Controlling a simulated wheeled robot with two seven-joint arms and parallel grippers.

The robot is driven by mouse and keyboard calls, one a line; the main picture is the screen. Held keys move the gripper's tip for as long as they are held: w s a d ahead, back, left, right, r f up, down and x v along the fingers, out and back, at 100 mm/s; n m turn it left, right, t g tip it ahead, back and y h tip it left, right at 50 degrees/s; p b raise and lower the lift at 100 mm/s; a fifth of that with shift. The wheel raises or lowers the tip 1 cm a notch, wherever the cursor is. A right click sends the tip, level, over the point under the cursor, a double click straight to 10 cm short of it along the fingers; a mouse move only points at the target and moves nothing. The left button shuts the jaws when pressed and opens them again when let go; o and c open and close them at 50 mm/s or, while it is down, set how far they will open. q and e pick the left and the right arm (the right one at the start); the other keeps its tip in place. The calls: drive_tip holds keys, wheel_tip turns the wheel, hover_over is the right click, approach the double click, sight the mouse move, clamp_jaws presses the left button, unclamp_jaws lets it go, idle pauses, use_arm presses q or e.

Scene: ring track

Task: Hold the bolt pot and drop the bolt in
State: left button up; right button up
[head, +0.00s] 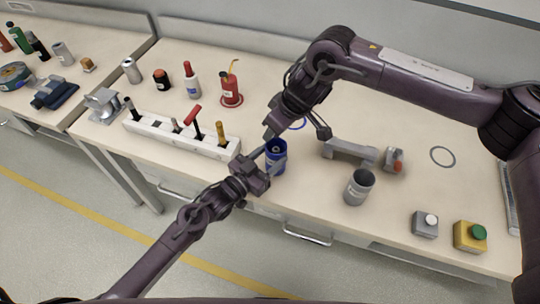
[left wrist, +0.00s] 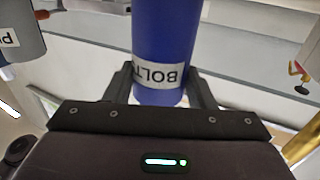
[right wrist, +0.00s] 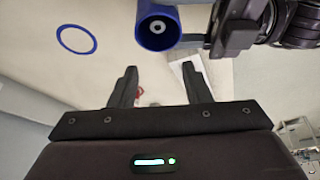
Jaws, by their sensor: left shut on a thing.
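The blue bolt pot (head: 276,160) stands upright near the table's front edge. My left gripper (head: 264,160) is shut on its side. In the left wrist view the pot (left wrist: 160,40) shows between the fingers, with a white label reading "BOLT". In the right wrist view I look into the pot's mouth (right wrist: 158,27). A small pale, round-ended thing (right wrist: 158,26) lies inside; it looks like the bolt. My right gripper (right wrist: 163,85) is open and empty, above and close beside the pot.
A blue ring mark (right wrist: 77,39) lies on the table beside the pot. A white rack with tools (head: 180,136) stands left. A grey cup (head: 358,187), a grey stand (head: 350,150) and button boxes (head: 470,237) stand right. A red oil can (head: 231,92) is behind.

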drive_tip(key=v, duration=1.2)
use_arm(q)
drive_tip(key=o, duration=1)
drive_tip(key=shift+o, duration=0.2)
drive_tip(key=v, duration=1.2)
use_arm(e)
drive_tip(key=shift+a, duration=0.1)
